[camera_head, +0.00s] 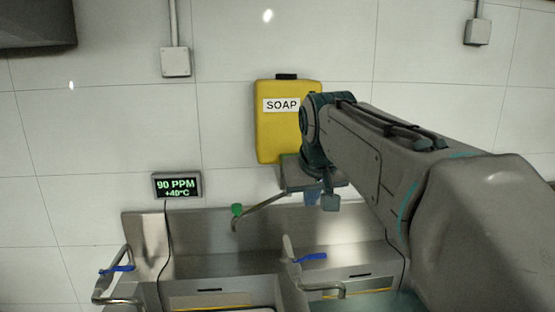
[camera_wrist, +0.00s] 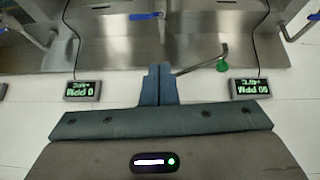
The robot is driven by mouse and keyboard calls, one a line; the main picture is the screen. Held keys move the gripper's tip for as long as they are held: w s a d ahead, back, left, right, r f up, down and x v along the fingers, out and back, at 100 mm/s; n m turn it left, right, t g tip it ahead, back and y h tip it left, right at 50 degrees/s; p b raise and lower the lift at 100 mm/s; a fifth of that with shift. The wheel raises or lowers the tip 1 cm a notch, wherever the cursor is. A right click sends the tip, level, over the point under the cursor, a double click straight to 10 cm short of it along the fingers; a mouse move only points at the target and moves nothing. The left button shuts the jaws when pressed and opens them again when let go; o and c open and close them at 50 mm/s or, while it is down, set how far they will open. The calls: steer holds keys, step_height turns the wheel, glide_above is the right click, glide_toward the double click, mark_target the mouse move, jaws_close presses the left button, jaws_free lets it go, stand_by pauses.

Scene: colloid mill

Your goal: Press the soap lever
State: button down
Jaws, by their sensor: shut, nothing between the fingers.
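The yellow soap dispenser (camera_head: 272,130), marked SOAP, hangs on the tiled wall, its right side partly hidden by my arm. A thin bent metal lever (camera_head: 262,203) with a green end (camera_head: 237,210) reaches down and left from below the dispenser. In the wrist view the lever (camera_wrist: 203,65) and its green end (camera_wrist: 222,66) lie just right of my fingers. My gripper (camera_head: 312,197) is just below the dispenser, near the lever's right end. In the wrist view my gripper (camera_wrist: 160,68) has its blue fingers together and empty. I cannot tell whether they touch the lever.
Below is a steel sink (camera_head: 220,250) with metal spouts and blue handles (camera_head: 312,257). A display reading 90 PPM (camera_head: 177,186) is on the wall to the left, its cable hanging down. The wall between display and dispenser is clear.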

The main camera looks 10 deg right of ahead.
steer(key=w+d+r+t, duration=0.1)
steer(key=w+r+t, duration=0.1)
steer(key=w+r, duration=1)
steer(key=shift+w+d+r, duration=0.15)
steer(key=shift+d+r, duration=0.05)
steer(key=p+x, duration=0.1)
steer(key=x, duration=0.9)
steer(key=shift+w+a+r, duration=0.1)
steer(key=shift+a+r, duration=0.05)
step_height(320, 180, down, 2)
steer(key=shift+f, duration=1.05)
